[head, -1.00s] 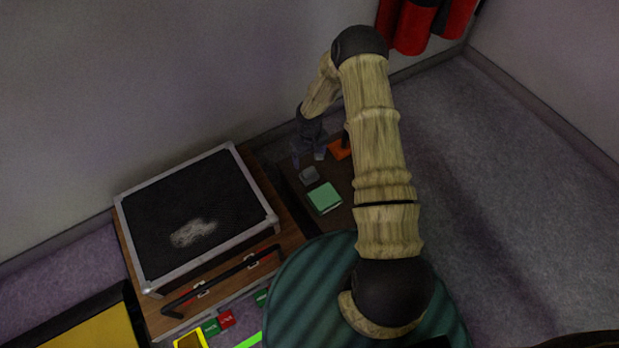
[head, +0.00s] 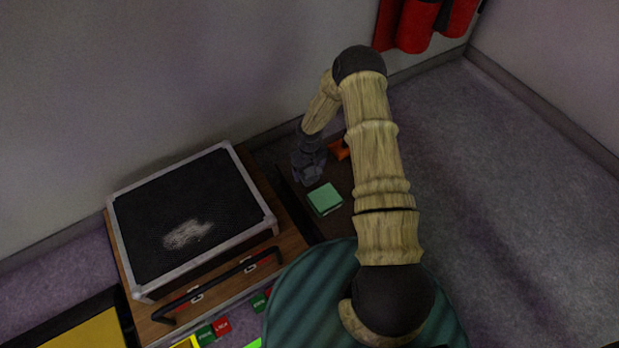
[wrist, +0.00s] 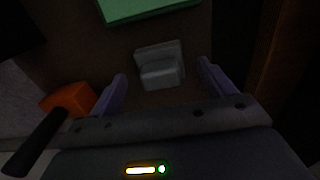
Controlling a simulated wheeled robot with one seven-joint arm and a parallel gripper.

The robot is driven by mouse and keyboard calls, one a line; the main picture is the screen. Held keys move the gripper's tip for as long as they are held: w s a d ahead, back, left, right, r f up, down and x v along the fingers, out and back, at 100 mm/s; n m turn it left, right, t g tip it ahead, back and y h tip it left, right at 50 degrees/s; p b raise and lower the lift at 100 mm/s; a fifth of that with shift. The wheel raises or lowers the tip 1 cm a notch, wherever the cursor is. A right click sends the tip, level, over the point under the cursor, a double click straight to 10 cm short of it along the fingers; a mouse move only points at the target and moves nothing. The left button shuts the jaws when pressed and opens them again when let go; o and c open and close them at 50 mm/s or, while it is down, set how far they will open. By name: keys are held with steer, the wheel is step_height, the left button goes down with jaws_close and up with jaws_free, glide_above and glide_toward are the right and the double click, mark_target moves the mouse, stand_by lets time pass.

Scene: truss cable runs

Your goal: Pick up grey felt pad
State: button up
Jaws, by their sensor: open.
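The grey felt pad (wrist: 160,66) lies on the dark brown surface in the wrist view, a small grey block shape with a step in it. My gripper (wrist: 163,83) is open, with one purple-grey finger on each side of the pad and a gap to each. I cannot tell how high the fingertips are above the surface. In the head view my gripper (head: 308,178) hangs over the small dark stand and hides the pad.
A green block (head: 325,198) lies close to the pad; it also shows in the wrist view (wrist: 145,8). An orange object (wrist: 68,98) is at the left. A black case (head: 185,215) sits on the wooden cabinet (head: 290,240) beside the stand.

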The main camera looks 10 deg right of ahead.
step_height(320, 180, down, 3)
steer(key=shift+r+b, duration=0.15)
steer(key=shift+b, duration=0.35)
steer(key=c, duration=1.1)
